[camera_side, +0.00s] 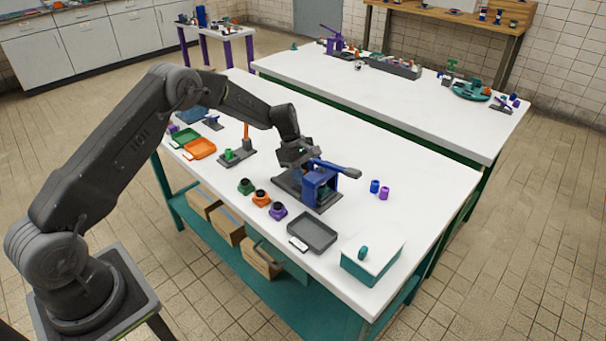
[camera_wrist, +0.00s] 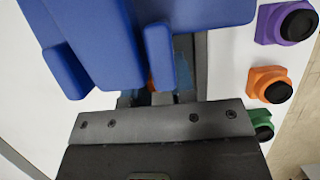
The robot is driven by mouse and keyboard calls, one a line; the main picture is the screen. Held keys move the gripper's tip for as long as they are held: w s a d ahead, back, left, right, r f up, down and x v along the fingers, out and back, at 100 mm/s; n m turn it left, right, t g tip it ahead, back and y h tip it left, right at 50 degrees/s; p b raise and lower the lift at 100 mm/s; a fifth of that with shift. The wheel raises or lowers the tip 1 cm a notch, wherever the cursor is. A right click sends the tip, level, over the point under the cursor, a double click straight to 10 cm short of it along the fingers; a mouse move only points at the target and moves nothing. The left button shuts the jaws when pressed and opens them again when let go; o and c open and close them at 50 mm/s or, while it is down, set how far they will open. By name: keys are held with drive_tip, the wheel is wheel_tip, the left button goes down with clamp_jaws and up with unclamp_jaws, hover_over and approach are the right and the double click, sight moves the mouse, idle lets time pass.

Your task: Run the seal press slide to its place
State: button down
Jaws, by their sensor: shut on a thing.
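The seal press (camera_side: 320,187) is a blue frame with a long lever on a dark grey base (camera_side: 286,182), in the middle of the near table. In the wrist view its blue frame (camera_wrist: 95,35) fills the upper left. My gripper (camera_side: 297,160) is at the left side of the press, low over the base, and is shut on the slide. The slide is mostly hidden by my gripper and the frame. In the wrist view a dark rail, a small orange patch and a bluish part show in the gap between gripper (camera_wrist: 160,120) and frame.
Green (camera_side: 246,186), orange (camera_side: 261,197) and purple (camera_side: 278,211) blocks with black tops stand in front of the press. A grey tray (camera_side: 312,232) and a teal box with a white lid (camera_side: 372,258) lie nearer the corner. Blue and purple cylinders (camera_side: 384,193) stand right. Clear table lies behind.

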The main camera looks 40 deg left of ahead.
drive_tip(key=a, duration=1)
drive_tip(key=shift+a, duration=0.1)
drive_tip(key=c, duration=1)
unclamp_jaws()
drive_tip(key=shift+o, duration=0.2)
drive_tip(key=shift+r, duration=0.1)
drive_tip(key=v, duration=1.3)
drive_tip(key=shift+r, duration=0.3)
drive_tip(key=shift+a, duration=0.1)
